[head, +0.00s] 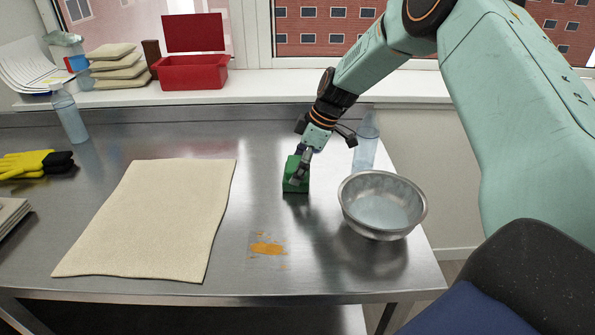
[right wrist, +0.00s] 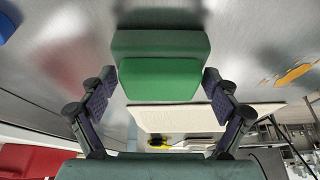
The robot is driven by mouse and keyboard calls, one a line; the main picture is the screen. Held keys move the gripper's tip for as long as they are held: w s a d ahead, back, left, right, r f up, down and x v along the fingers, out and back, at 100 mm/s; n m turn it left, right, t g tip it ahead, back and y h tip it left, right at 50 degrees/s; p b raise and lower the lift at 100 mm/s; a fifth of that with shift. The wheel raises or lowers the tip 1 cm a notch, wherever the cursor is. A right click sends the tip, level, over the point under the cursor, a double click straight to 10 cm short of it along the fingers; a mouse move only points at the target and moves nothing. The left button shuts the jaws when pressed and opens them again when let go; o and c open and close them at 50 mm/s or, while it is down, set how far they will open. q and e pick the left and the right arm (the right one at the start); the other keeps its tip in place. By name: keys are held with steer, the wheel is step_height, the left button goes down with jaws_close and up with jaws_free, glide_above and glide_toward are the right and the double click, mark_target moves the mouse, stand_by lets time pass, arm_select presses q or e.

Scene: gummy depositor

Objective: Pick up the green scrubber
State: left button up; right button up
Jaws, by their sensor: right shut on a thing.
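The green scrubber (head: 290,179) is a green block near the middle of the steel table, right of the beige cloth. It also shows large in the right wrist view (right wrist: 158,80), between the two fingers. My right gripper (head: 301,170) comes down on it from above, and its fingers are shut on the scrubber's sides. In the right wrist view the fingers of this gripper (right wrist: 160,88) stand left and right of the block. Whether the scrubber touches the table or hangs just over it, I cannot tell. My left gripper is not in view.
A metal bowl (head: 352,211) stands right of the scrubber, with a clear bottle (head: 366,150) behind it. An orange spill (head: 267,248) lies in front. The beige cloth (head: 150,220) covers the left middle.

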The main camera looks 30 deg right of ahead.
mark_target(297, 163)
step_height(297, 163, up, 10)
steer(key=shift+f+p, duration=0.1)
steer(key=shift+p, duration=0.35)
steer(key=shift+a, duration=0.1)
